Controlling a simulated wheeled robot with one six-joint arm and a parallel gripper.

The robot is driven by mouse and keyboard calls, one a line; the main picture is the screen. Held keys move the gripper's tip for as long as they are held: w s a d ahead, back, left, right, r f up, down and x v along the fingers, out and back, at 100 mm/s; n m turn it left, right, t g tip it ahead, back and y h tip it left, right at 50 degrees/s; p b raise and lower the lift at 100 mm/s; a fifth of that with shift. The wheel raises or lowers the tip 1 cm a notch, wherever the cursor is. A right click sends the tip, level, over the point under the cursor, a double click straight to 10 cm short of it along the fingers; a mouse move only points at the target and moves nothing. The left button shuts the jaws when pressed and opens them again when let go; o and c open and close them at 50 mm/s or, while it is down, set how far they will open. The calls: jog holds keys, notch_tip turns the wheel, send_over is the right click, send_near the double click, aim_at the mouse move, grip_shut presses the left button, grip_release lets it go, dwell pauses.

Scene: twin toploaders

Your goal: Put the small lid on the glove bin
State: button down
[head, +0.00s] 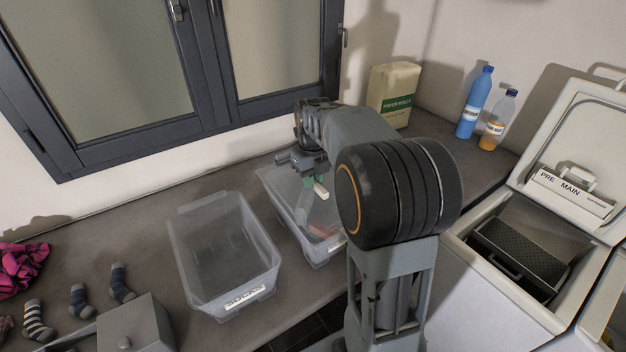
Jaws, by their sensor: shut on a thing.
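My gripper (313,186) is above the right-hand clear bin (283,205), with its jaws pointing down. It is shut on what looks like the small lid, a clear piece (318,208) that is hard to tell from the bin behind it. I cannot tell whether the lid touches the rim. This bin has something reddish inside and a pale label on its front, too small and partly covered to read, so I cannot confirm that it is the glove bin. My arm hides its right side.
An open clear bin (222,258) labelled SOCKS stands just to the left. Several socks (79,299), a pink cloth (20,268) and a grey box (137,326) lie at left. A paper sack (393,95), blue bottle (474,104) and orange bottle (496,122) stand behind. An open washer (520,255) is at right.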

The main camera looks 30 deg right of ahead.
jog(key=shift+f, duration=0.35)
jog(key=shift+f+b, duration=0.3)
jog(key=shift+f, duration=0.15)
jog(key=c, duration=1.1)
grip_release()
jog(key=shift+o, duration=0.2)
